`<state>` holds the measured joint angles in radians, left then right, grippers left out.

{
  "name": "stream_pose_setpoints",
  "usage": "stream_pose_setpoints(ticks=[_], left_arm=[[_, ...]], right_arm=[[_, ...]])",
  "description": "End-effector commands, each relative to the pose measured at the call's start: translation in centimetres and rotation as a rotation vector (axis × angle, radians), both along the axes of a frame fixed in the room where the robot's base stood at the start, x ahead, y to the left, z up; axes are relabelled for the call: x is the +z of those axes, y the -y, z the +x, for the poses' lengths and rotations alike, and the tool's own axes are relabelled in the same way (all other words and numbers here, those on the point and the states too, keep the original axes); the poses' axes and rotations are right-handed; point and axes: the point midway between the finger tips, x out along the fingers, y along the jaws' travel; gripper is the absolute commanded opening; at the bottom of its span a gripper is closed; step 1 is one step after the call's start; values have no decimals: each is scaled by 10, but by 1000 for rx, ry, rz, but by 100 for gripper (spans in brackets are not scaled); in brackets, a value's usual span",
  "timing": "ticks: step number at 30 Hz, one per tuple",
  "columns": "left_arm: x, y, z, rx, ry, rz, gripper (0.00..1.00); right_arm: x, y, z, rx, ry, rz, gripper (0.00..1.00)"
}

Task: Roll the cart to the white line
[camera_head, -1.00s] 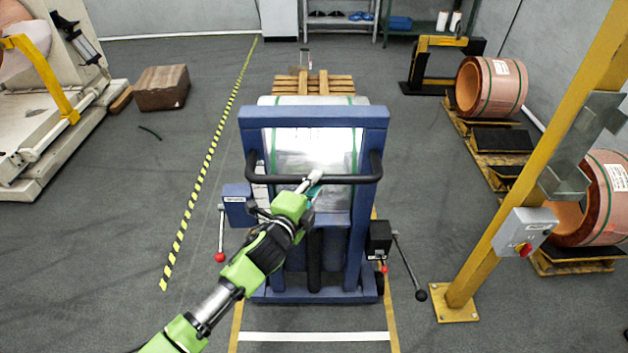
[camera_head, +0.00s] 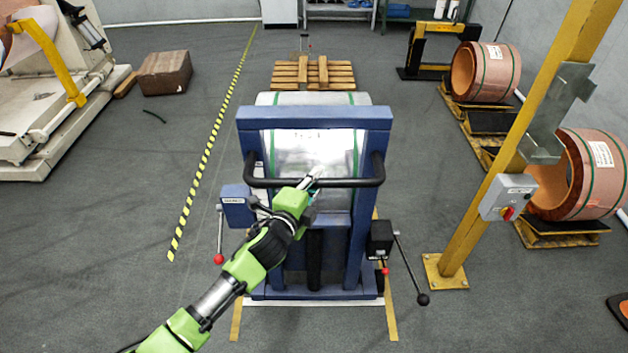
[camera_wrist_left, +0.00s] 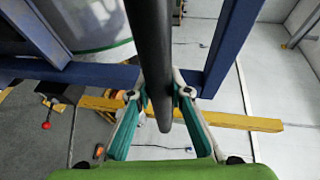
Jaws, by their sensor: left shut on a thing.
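The blue cart (camera_head: 370,220) stands upright in the middle of the head view and carries a large silver roll (camera_head: 310,98). Its black handle bar (camera_head: 350,183) faces me. My left gripper (camera_head: 314,178) is shut on this bar near its middle. In the left wrist view the gripper's fingers (camera_wrist_left: 162,96) close around the black handle bar (camera_wrist_left: 152,45). The white line (camera_head: 314,303) shows as a thin strip on the floor right at the near edge of the cart's base. The base may cover part of it. My right gripper is not in view.
Yellow floor strips (camera_head: 391,322) run at both sides. A yellow post (camera_head: 475,220) with a switch box stands to the right, near copper coils (camera_head: 590,175) on pallets. A striped floor line (camera_head: 205,160) and a brown box (camera_head: 164,72) are left. The near floor is clear.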

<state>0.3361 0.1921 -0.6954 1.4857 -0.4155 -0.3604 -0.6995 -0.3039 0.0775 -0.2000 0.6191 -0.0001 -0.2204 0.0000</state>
Motion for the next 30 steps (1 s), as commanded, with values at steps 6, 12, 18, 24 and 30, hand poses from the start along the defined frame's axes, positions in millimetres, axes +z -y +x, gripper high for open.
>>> stream_pose_setpoints(ticks=[6,12,18,24,30], left_arm=[[13,-5,8,12,22,-2,36],[12,-4,6,8,19,-2,36],[11,-4,2,5,18,-3,36],[15,-14,-21,4,18,-3,36],[20,-30,-57,5,14,-1,36]], right_arm=[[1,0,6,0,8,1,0],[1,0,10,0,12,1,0],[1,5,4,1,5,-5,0],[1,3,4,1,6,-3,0],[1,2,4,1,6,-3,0]])
